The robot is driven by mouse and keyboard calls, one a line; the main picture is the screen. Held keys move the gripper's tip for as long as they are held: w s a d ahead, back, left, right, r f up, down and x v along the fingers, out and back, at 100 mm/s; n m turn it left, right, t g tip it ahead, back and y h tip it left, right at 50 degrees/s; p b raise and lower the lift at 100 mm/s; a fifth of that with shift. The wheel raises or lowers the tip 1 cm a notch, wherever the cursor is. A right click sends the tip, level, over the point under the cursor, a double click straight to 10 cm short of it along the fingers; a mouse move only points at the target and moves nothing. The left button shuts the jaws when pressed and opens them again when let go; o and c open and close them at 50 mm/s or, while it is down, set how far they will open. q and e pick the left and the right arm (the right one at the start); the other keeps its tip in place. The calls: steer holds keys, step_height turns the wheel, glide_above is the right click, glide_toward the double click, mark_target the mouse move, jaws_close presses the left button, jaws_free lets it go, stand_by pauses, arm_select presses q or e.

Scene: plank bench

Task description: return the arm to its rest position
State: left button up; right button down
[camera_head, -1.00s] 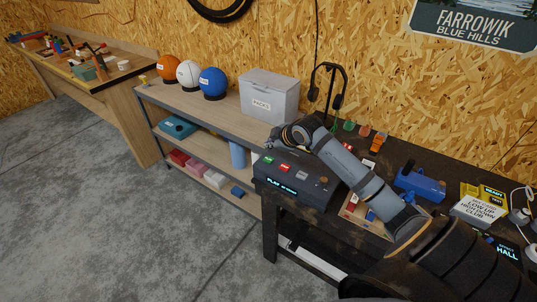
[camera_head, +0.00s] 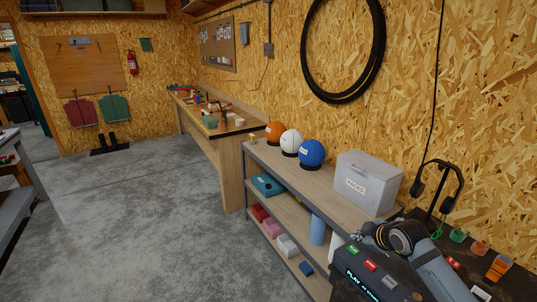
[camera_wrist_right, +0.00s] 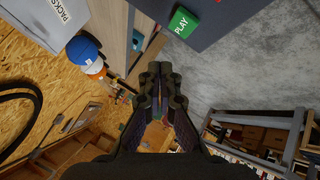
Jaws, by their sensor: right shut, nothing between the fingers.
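My right arm comes in at the lower right of the head view. Its gripper (camera_head: 360,235) hangs just beyond the far left corner of a dark console (camera_head: 378,283), near the green button (camera_head: 353,250). In the right wrist view the right gripper's fingers (camera_wrist_right: 160,70) are pressed together, with nothing between them. The console's green PLAY button (camera_wrist_right: 184,22) shows ahead of the fingertips and to the right, apart from them. Whether the gripper touches the console cannot be told. My left gripper is in neither view.
A white PACKS bin (camera_head: 367,183) and a black headphone stand (camera_head: 436,190) stand close beyond the right gripper. The grey floor (camera_head: 150,210) at left is open.

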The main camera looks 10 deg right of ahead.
steer(key=s+a+f+m+g, duration=0.3)
steer(key=s+a+f, duration=0.65)
steer(key=s, duration=0.35)
steer(key=s+a+f+m+g+h, duration=0.1)
steer(key=s+a+m+g, duration=0.15)
steer(key=s+m, duration=0.75)
steer(key=s+d+f+n+g, duration=0.1)
steer(key=s+f+n, duration=0.15)
steer(key=f, duration=1.05)
steer(key=s+d+f+n, duration=0.1)
steer(key=s+f+n, duration=0.15)
steer(key=f, duration=0.95)
steer(key=s+d+f+m+g+b, duration=0.1)
steer(key=s+f, duration=1.8)
steer(key=s, duration=0.1)
steer(key=shift+d+f, duration=0.15)
steer(key=shift+d, duration=0.2)
